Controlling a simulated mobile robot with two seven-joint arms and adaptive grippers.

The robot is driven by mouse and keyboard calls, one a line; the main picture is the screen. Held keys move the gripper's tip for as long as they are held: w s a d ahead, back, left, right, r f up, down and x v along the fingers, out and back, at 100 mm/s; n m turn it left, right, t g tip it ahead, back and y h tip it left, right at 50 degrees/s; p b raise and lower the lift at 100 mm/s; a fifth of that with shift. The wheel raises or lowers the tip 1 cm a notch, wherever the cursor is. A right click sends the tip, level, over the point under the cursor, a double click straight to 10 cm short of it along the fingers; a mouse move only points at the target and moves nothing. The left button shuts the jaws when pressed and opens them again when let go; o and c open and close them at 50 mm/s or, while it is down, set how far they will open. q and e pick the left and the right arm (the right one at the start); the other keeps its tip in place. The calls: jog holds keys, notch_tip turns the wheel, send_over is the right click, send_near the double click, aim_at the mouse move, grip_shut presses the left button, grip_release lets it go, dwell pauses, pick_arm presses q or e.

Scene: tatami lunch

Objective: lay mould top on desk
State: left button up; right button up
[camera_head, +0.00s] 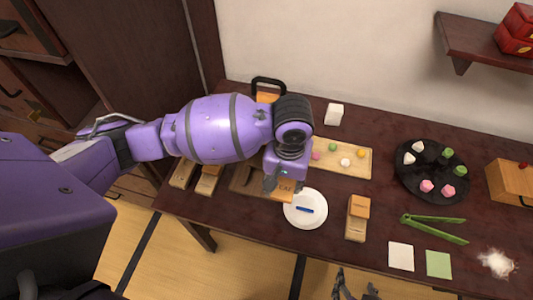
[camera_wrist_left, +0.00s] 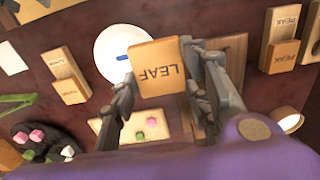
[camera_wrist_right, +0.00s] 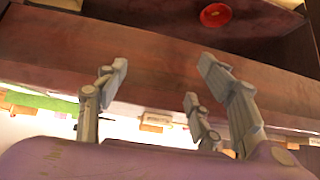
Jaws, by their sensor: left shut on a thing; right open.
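The mould top is a light wooden block marked LEAF (camera_wrist_left: 157,68). My left gripper (camera_wrist_left: 163,88) is shut on it, one finger on each side. In the head view the mould top (camera_head: 283,191) shows just below my left gripper (camera_head: 284,178), beside the white plate and over the dark red-brown desk (camera_head: 320,247). I cannot tell whether it touches the desk. A darker wooden board (camera_head: 245,182) lies beside it, partly hidden by my left arm. My right gripper (camera_wrist_right: 163,85) is open and empty; its fingertips (camera_head: 354,280) show at the desk's front edge.
A white plate (camera_head: 297,219) with a blue stick lies right of the mould top. Another wooden mould (camera_head: 356,220), green tongs (camera_head: 435,229), a sweets tray (camera_head: 322,170) and a black round plate (camera_head: 430,193) stand further right. PEAK moulds (camera_wrist_left: 283,55) stand on the other side.

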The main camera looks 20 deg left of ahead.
pick_arm(q)
jog(key=w+d+f+b, duration=0.1)
jog(key=w+f, duration=0.2)
jog(key=w, duration=0.1)
jog(key=w+d+f+b, duration=0.1)
jog(key=w+d+f, duration=0.1)
jog(key=w+f, duration=0.1)
jog(key=w+d+f+b, duration=0.1)
jog(key=w+d+f, duration=0.1)
jog(key=w, duration=0.3)
jog(key=shift+w+f, duration=0.3)
jog(key=shift+f, duration=0.35)
jog(key=shift+w+f, duration=0.15)
jog(key=shift+f, duration=0.1)
notch_tip(320, 180, down, 2)
jog(key=shift+f, duration=0.55)
pick_arm(e)
jog(key=f, duration=0.2)
jog(key=s+d+f, duration=0.1)
jog(key=shift+s, duration=0.1)
